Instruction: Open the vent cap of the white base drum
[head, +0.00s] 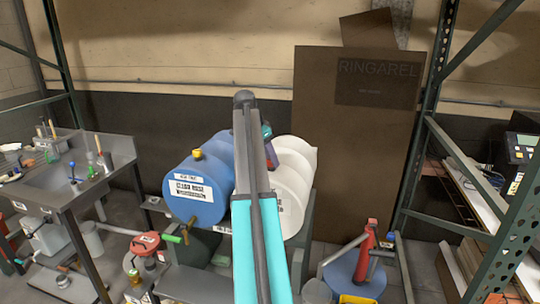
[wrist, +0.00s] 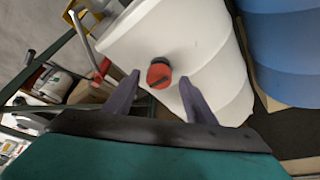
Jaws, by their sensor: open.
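The white drum (head: 290,190) lies on its side on a rack in the middle of the head view, partly hidden behind my arm. It also fills the centre of the wrist view (wrist: 200,40). A round red cap (wrist: 159,74) with a dark slot and dark collar sits on its white surface there. My gripper (wrist: 159,77) is open, with one finger on each side of the cap in the picture. I cannot tell how far the fingers are from the cap, and nothing is held. In the head view, my arm hides the cap.
A blue drum (head: 197,185) with a yellow cap lies directly left of the white one; its blue side shows at right in the wrist view (wrist: 285,50). A steel sink bench (head: 75,185) stands left. A green shelving upright (head: 425,130) and a brown panel (head: 345,150) stand right.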

